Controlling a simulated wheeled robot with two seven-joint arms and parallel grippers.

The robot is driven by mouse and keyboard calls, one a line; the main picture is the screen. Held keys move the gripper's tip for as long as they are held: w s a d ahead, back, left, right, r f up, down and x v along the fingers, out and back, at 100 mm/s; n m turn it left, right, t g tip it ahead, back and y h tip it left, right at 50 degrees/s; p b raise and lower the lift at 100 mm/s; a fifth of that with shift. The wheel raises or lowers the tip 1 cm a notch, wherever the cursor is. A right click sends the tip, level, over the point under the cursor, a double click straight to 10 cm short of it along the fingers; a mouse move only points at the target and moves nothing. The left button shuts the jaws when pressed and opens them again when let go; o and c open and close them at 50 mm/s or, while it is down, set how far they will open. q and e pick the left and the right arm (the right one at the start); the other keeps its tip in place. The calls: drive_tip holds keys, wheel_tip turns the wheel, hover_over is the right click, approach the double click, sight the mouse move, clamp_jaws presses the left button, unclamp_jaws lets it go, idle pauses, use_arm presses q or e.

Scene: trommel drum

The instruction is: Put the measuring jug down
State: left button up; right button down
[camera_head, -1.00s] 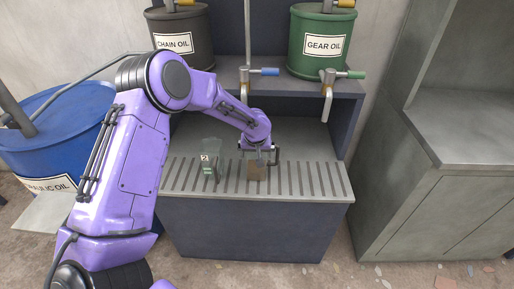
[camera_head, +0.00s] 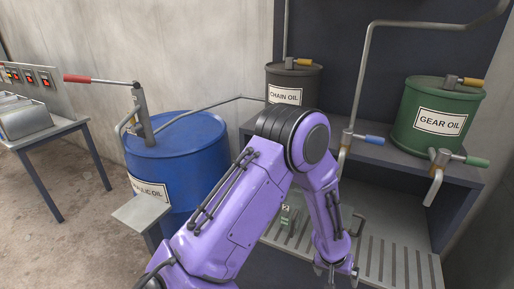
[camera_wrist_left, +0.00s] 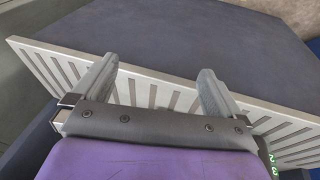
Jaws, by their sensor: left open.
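My left gripper (camera_head: 336,271) is open, low in front of the slotted drip grate (camera_head: 402,262). In the left wrist view its two fingers (camera_wrist_left: 157,70) are spread with nothing between them, and the grate (camera_wrist_left: 150,93) lies beyond. A jug (camera_head: 346,216) with a dark handle stands on the grate behind my left forearm, which hides most of it. A second, greyish jug with a "2" label (camera_head: 286,214) stands to its left, partly covered by my arm. I cannot tell which one is the task's jug. My right gripper is out of view.
A blue oil drum (camera_head: 178,150) with a hand pump stands left of the dispensing bench. A side table (camera_head: 50,130) is at far left.

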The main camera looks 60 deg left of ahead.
use_arm(q)
drive_tip(key=s+d+f+n, duration=0.1)
drive_tip(key=s+f, duration=0.9)
drive_tip(key=s, duration=0.4)
drive_tip(key=s+a+y, duration=0.2)
drive_tip(key=s, duration=0.4)
drive_tip(key=s+a+y, duration=0.2)
drive_tip(key=s, duration=0.4)
drive_tip(key=shift+s+a+f, duration=0.25)
drive_tip(key=shift+s+f, duration=0.15)
drive_tip(key=shift+f, duration=0.05)
